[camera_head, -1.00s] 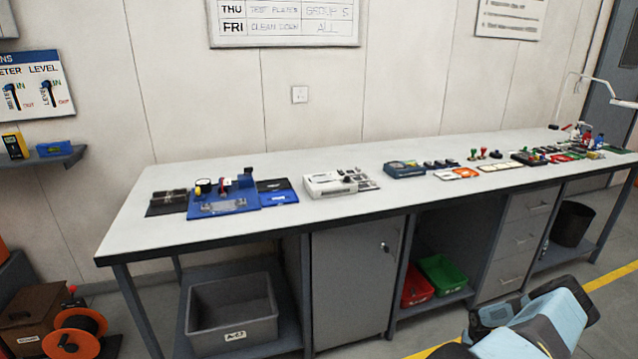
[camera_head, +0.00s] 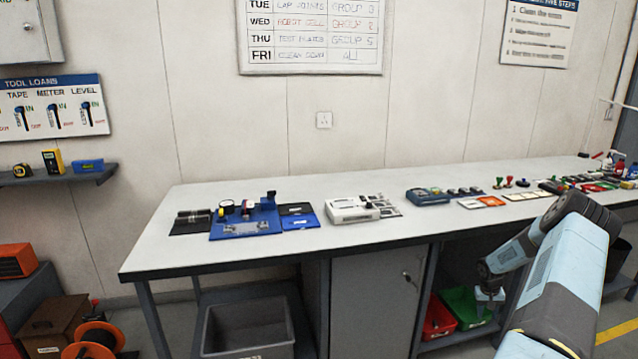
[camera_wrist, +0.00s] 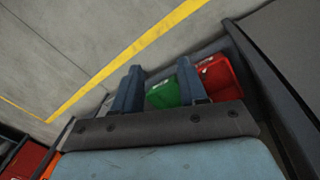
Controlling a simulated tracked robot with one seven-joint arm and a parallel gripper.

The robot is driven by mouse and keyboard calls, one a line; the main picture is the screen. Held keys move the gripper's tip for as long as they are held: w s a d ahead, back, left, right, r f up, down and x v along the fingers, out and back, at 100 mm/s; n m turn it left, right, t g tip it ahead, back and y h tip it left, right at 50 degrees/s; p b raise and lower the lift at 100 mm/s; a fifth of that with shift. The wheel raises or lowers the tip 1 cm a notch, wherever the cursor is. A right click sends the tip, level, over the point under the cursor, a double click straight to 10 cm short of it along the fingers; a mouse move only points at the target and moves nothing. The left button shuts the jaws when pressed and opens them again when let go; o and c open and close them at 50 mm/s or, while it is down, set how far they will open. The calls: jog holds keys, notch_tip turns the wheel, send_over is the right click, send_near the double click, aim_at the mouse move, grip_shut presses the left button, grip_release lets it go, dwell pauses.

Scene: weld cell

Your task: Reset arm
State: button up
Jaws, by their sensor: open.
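My arm shows at the right in the head view, bent at a blue-grey joint, with its end hanging low in front of the bench. My gripper (camera_head: 490,298) is only partly clear there, near the lower shelf. In the wrist view my gripper (camera_wrist: 160,85) has its two fingers apart with nothing held between them. Past the fingers are a green bin (camera_wrist: 163,94) and a red bin (camera_wrist: 221,78), partly covered by the fingers. The gripper appears apart from them.
The long workbench (camera_head: 160,258) carries a blue fixture (camera_head: 245,225), a white device (camera_head: 353,210) and several small items. A grey tub (camera_head: 247,330) sits beneath it. A cable reel (camera_head: 92,340) stands at lower left. Open floor with a yellow line (camera_head: 617,332) lies at right.

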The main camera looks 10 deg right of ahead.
jog(key=w+a+r+n+h, duration=0.15)
jog(key=a+r, duration=0.25)
jog(key=r, duration=0.4)
jog(key=w+a+r, duration=0.2)
jog(key=a+r, duration=0.2)
jog(key=r, duration=0.5)
jog(key=w+a+r, duration=0.1)
jog(key=a+r, duration=0.3)
jog(key=r, duration=0.4)
jog(key=s+a+r+n+t, duration=0.1)
jog(key=s+a+r, duration=0.2)
jog(key=a+r, duration=0.6)
jog(key=s+a+r+t, duration=0.1)
jog(key=s+a+r, duration=0.2)
jog(key=a+r, duration=0.55)
jog(key=s+a+r+t, duration=0.1)
jog(key=s+a+r, duration=1)
jog(key=s+r, duration=0.25)
jog(key=s+a+r+n+t+y, duration=0.1)
jog(key=s+a, duration=0.4)
jog(key=s, duration=0.4)
jog(key=s+a+r+n+t+y, duration=0.1)
jog(key=s+a+y, duration=0.1)
jog(key=s+a, duration=0.3)
jog(key=shift+s+a+t, duration=0.3)
jog(key=shift+s+t, duration=0.1)
jog(key=shift+s, duration=1.85)
